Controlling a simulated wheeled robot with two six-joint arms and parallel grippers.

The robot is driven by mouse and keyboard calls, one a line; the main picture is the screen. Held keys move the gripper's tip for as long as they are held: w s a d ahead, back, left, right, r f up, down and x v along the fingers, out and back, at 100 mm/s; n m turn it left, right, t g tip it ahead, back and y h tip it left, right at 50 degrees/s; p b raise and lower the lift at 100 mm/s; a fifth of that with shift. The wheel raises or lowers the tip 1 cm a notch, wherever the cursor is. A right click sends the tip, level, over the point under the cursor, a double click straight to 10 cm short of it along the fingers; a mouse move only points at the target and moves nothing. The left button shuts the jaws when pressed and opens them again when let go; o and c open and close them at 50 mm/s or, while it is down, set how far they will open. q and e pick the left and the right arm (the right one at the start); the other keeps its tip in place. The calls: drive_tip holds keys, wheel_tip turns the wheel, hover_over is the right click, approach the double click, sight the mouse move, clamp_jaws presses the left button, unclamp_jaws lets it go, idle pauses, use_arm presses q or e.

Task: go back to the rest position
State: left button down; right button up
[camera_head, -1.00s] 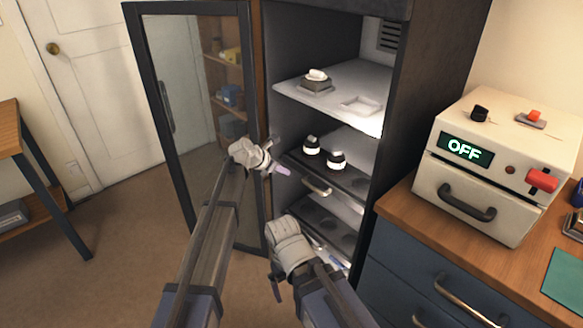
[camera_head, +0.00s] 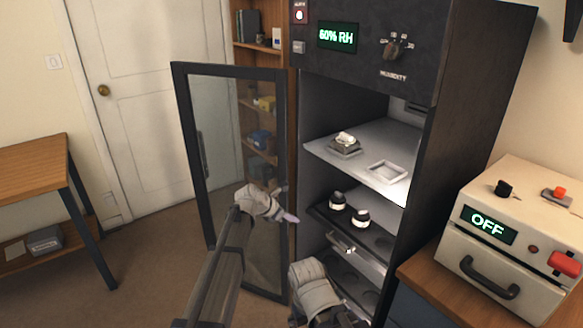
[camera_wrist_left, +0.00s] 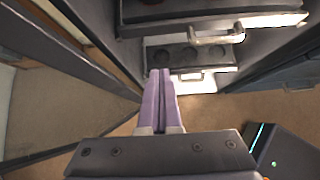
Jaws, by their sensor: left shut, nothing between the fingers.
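My left gripper (camera_head: 290,217) is in front of the open dry cabinet (camera_head: 435,150), beside its open glass door (camera_head: 232,165). In the left wrist view its two purple fingers (camera_wrist_left: 160,78) are closed together with nothing between them. My right arm's wrist shows at the bottom middle of the head view, in front of the cabinet's lower part. The right gripper's fingertips are not visible.
The cabinet holds a small grey-white item (camera_head: 345,143) on the top shelf and two dark-and-white cylinders (camera_head: 360,217) on a tray below. A cream box reading OFF (camera_head: 520,230) stands on the right counter. A wooden table (camera_head: 35,165) is at left.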

use_arm(q)
drive_tip(key=s+a+f+m+g+y, duration=0.1)
drive_tip(key=s+a+f+m+y, duration=0.1)
drive_tip(key=s+a+m, duration=0.55)
drive_tip(key=s+a+f+m+g+y, duration=0.25)
drive_tip(key=s+a+m, duration=0.25)
drive_tip(key=s+m, duration=0.6)
drive_tip(key=s+a+f+m+g+y, duration=0.1)
drive_tip(key=s+a+f+m+y, duration=0.15)
drive_tip(key=s+a+m, duration=0.7)
drive_tip(key=s+d+y, duration=0.1)
drive_tip(key=s+d, duration=0.3)
drive_tip(key=d, duration=0.3)
drive_tip(key=s+d, duration=0.4)
drive_tip(key=d, duration=0.4)
wheel_tip(320, 180, up, 16)
drive_tip(key=p, duration=1.5)
drive_tip(key=shift+s+m+g, duration=0.2)
drive_tip(key=shift+m+g, duration=0.2)
drive_tip(key=shift+g, duration=0.05)
drive_tip(key=shift+f, duration=0.1)
